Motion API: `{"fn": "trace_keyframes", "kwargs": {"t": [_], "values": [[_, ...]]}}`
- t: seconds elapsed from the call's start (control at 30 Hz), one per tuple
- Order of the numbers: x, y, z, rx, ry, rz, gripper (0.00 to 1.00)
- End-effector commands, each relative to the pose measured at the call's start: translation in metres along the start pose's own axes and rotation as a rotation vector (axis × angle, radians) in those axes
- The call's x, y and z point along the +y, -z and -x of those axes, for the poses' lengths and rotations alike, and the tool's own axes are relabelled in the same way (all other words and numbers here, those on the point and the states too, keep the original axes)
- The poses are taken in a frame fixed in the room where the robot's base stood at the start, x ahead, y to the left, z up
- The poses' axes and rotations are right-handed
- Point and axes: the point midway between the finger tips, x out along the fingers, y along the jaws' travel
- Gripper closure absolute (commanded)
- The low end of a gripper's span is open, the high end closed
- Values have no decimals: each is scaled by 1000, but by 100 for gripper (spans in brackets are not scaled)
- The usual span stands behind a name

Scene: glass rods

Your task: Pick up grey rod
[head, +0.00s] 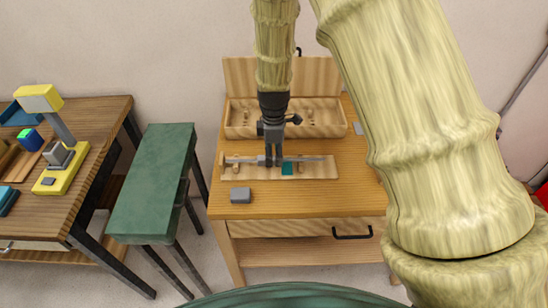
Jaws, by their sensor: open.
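A thin grey rod (305,159) lies lengthwise, left to right, across a light wooden board (325,173) on the wooden table. My gripper (273,163) points down from above at the rod's middle, with its dark fingers in front of part of the rod. The fingers are open. It is too small to tell whether they straddle the rod or touch it. The part of the rod behind the fingers is hidden.
A teal square (287,168) is on the board, right of my fingers. A grey block (240,195) sits at the table's front left. An open wooden case (236,132) stands behind. A green bench (155,170) and a cluttered desk (85,205) are left. The table's front right is clear.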

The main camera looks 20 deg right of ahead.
Motion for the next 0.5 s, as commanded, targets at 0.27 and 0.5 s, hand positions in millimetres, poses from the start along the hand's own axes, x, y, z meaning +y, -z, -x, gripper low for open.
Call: {"fn": "trace_keyframes", "kwargs": {"t": [0.27,0.5], "values": [[-1,0,-17,0,1,0,50],[0,0,-18,1,0,1,50]]}}
